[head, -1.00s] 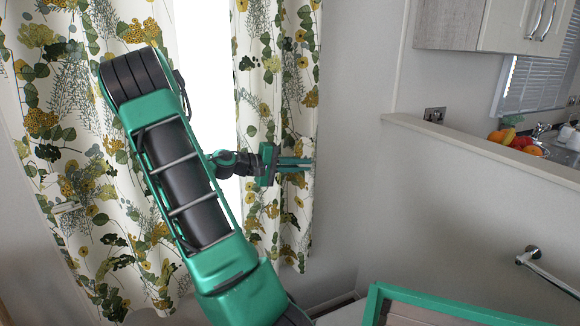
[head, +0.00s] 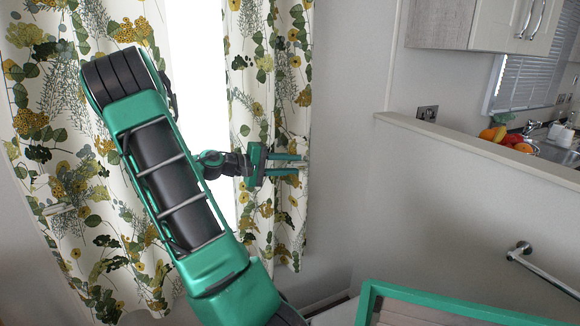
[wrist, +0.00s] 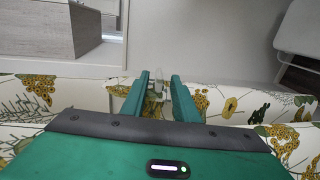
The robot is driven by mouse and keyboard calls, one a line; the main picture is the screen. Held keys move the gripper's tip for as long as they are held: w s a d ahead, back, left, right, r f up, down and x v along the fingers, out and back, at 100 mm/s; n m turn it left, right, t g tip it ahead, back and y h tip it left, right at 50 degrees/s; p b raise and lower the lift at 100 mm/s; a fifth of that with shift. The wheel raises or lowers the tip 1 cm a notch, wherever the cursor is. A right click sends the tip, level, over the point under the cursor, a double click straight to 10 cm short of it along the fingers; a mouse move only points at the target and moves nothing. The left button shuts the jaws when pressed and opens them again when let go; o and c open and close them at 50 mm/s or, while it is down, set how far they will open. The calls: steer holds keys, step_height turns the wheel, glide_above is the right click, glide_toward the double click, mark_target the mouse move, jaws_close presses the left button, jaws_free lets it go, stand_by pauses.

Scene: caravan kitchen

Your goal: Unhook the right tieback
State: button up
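The right curtain (head: 287,215), white with a green and yellow leaf print, hangs right of the bright window. My gripper (head: 303,164) is at its right edge, with its two fingers pointing right and apart. In the wrist view the fingers (wrist: 160,82) stand on both sides of a small pale piece (wrist: 157,88), which looks like the right tieback or its hook. A gap shows beside it, and I cannot tell if either finger touches it. Most of the tieback is hidden by the gripper and curtain folds.
The left curtain (head: 75,150) hangs behind my arm, with a pale tieback (head: 58,209) at its left. A ledge (head: 470,145) runs along the right wall, with fruit (head: 505,137) and a sink beyond. A towel rail (head: 540,270) sticks out at lower right.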

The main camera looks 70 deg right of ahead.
steer(key=v, duration=0.9)
steer(key=shift+w+a, duration=0.15)
steer(key=s+a+f+t+y, duration=0.2)
steer(key=a+f+t+y, duration=0.55)
steer(key=a, duration=0.55)
steer(key=s+a+n+t+y, duration=0.1)
steer(key=s+a+y, duration=0.1)
steer(key=a, duration=0.8)
steer(key=s+a+n+t+y, duration=0.1)
steer(key=s+a+t+y, duration=0.1)
steer(key=a, duration=0.8)
steer(key=shift+a, duration=0.4)
steer(key=shift+y, duration=0.25)
